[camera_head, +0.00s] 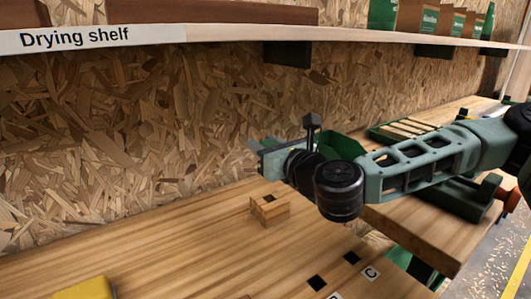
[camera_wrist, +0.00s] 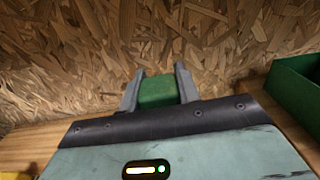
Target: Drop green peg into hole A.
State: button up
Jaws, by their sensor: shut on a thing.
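My gripper (camera_head: 264,156) is in the air above the wooden bench, in front of the chipboard wall. It is shut on the green peg (camera_wrist: 158,92), which sits between the two grey fingers in the wrist view. In the head view the peg is hard to make out at the fingers. Dark square holes (camera_head: 318,283) and (camera_head: 352,258) show in the bench top at the lower right, one beside a label C (camera_head: 371,273). Another label is cut off at the bottom edge. No label A is readable.
A small wooden block with a dark square opening (camera_head: 269,210) stands on the bench below my gripper. A yellow object (camera_head: 86,289) is at the lower left. A green bin (camera_wrist: 296,88) is at the right. The drying shelf (camera_head: 150,36) runs overhead.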

jog(key=shift+r+p, duration=2.35)
jog(key=shift+r, duration=0.75)
jog(key=shift+d+f, duration=0.1)
jog(key=shift+f, duration=0.05)
